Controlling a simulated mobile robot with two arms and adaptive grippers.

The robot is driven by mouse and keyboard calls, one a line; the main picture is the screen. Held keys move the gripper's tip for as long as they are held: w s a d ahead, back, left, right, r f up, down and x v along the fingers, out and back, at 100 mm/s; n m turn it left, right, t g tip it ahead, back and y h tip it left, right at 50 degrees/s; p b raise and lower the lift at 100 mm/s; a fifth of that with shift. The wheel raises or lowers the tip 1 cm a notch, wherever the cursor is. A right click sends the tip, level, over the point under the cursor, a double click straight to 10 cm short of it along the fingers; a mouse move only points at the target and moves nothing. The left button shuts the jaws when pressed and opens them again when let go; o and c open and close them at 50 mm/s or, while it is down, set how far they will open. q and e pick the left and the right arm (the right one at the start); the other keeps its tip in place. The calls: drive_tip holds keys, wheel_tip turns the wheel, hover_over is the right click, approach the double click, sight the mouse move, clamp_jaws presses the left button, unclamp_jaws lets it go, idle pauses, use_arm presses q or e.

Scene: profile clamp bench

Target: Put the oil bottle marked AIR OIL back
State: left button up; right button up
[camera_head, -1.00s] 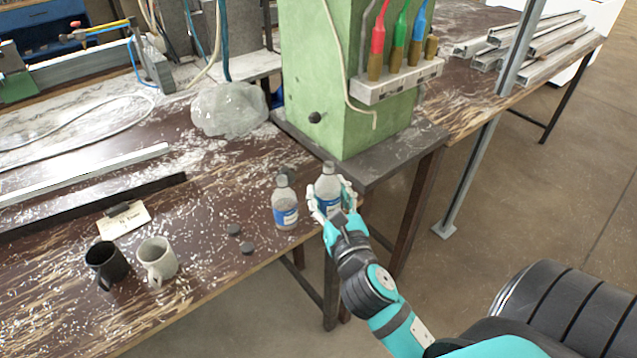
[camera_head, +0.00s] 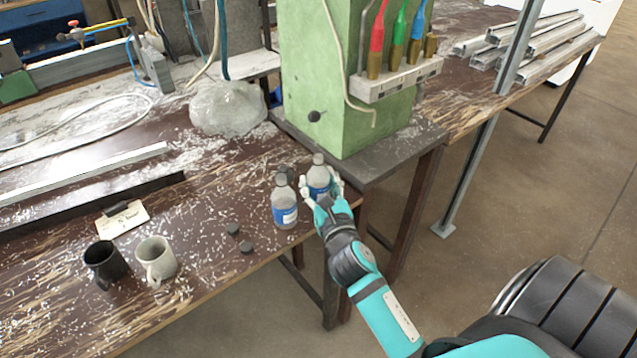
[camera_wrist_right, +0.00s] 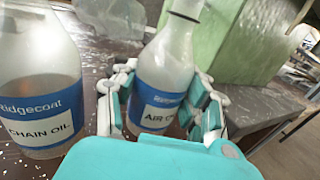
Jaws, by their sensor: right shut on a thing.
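My left gripper is not in view.
The green machine column (camera_head: 335,90) stands on a dark plate (camera_head: 395,158) right behind the bottles. A clear plastic bag (camera_head: 228,108) is behind.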

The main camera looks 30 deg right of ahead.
drive_tip(key=shift+f, duration=0.15)
drive_tip(key=o, duration=1.2)
drive_tip(key=shift+o, duration=0.2)
drive_tip(key=shift+s, duration=0.1)
drive_tip(key=b+v, duration=0.2)
drive_tip(key=v, duration=1)
drive_tip(key=shift+r, duration=0.25)
